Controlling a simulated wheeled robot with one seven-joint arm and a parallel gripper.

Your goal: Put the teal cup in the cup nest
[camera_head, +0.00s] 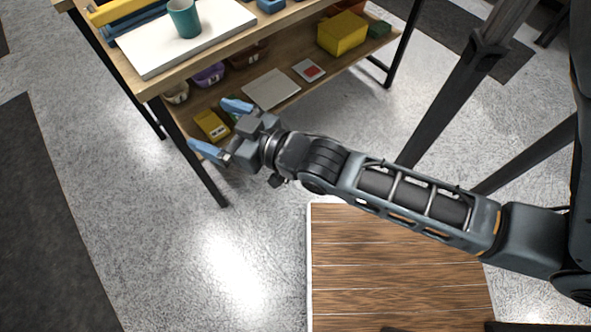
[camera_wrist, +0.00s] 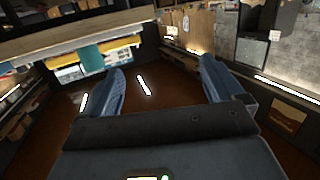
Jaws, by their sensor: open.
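The teal cup (camera_head: 184,18) stands upright on a white board (camera_head: 152,61) on the top of a wooden bench, at the upper left of the head view. My gripper (camera_head: 207,122) is open and empty, its blue fingers apart, in front of the bench and well apart from the cup. The open fingers also show in the wrist view (camera_wrist: 162,65), with nothing between them. I cannot make out a cup nest in either view.
The bench's lower shelf holds a yellow box (camera_head: 342,33), a grey flat panel (camera_head: 271,89), a purple container (camera_head: 208,75) and a yellow item (camera_head: 211,125). A yellow bar (camera_head: 117,10) lies behind the board. Dark bench legs stand near my gripper. Speckled floor in front is clear.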

